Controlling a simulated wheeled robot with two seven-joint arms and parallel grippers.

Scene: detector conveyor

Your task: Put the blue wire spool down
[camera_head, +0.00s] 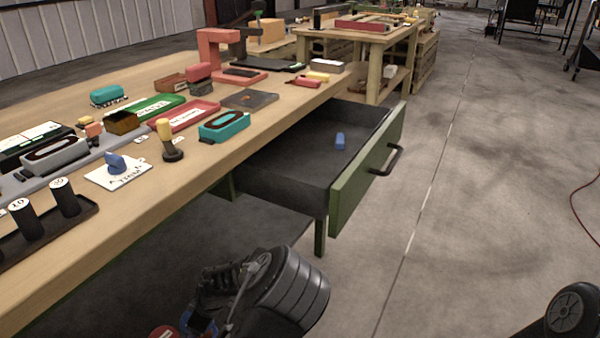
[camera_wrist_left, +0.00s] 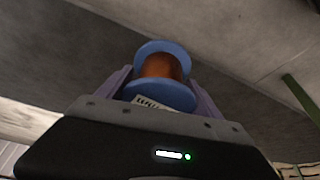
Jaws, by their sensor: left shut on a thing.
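The blue wire spool (camera_wrist_left: 162,78) has blue end discs and copper-brown wire, with a white printed label by its near disc. In the left wrist view it sits between the two fingers of my left gripper (camera_wrist_left: 160,92), which is shut on it. Grey floor shows behind, so the spool is held clear of any surface there. In the head view my left arm is low at the bottom middle, beside the workbench; I cannot make out the spool there. My right gripper is not in view.
The wooden workbench (camera_head: 190,200) is crowded with trays and parts. A white card (camera_head: 131,178) bears a blue piece (camera_head: 115,163). A green-fronted drawer (camera_head: 350,190) stands open, with a small blue block (camera_head: 340,141) inside and much bare room.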

